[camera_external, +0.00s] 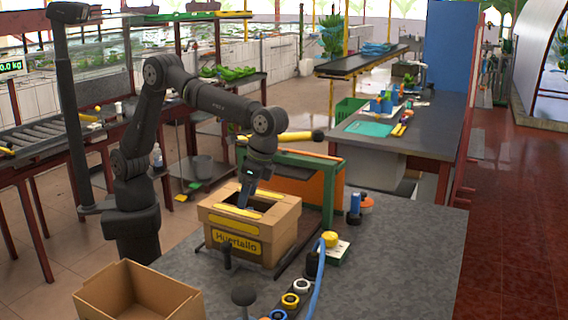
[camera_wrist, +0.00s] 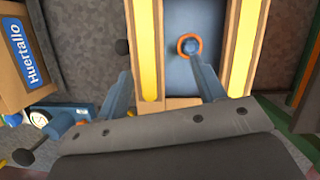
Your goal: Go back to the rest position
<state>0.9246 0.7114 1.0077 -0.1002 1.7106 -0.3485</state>
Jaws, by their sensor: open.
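My gripper (camera_external: 245,198) points down into the open cardboard box (camera_external: 284,225) with yellow strips on its rim and a yellow "Huertallo" label. In the wrist view my gripper (camera_wrist: 160,72) has its two blue fingers spread wide, with nothing seen held between them. The right finger reaches over the box's blue interior (camera_wrist: 203,15); the left finger is outside the left wall. An orange ring (camera_wrist: 181,45) shows at the right fingertip; I cannot tell whether it is around the finger or lies beneath it. The fingertips are partly hidden by the box in the external view.
An empty cardboard box (camera_external: 140,290) stands at the front left. A blue bottle (camera_external: 354,209), a yellow-topped item (camera_external: 330,239) and several rings on a dark strip (camera_external: 289,299) are on the grey table (camera_external: 405,245). A green-and-orange stand (camera_external: 305,180) is behind the box. The table's right side is clear.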

